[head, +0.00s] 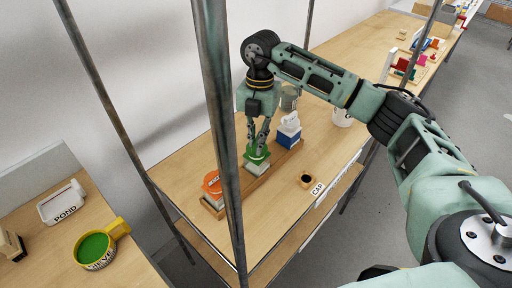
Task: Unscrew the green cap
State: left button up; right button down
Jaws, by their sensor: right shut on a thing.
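The green cap (257,153) sits on a pale block on the wooden board on the table, in the middle of the head view. My right gripper (256,150) points down over it, with its fingers shut on the green cap. The fingertips partly cover the cap, and I cannot tell whether it has turned. My left gripper is not in view.
An orange cap (212,183) stands left on the same board, and a blue and white piece (288,132) stands right. A small holder labelled CAP (306,180) is near the table's front edge. A metal post (222,120) rises in front of the table.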

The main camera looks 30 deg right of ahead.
jog(key=shift+n, duration=0.3)
jog(key=n, duration=0.4)
jog(key=shift+w+a+h+b, duration=0.1)
jog(key=shift+h+b, duration=0.2)
jog(key=shift+b, duration=0.1)
jog(key=shift+n, duration=1)
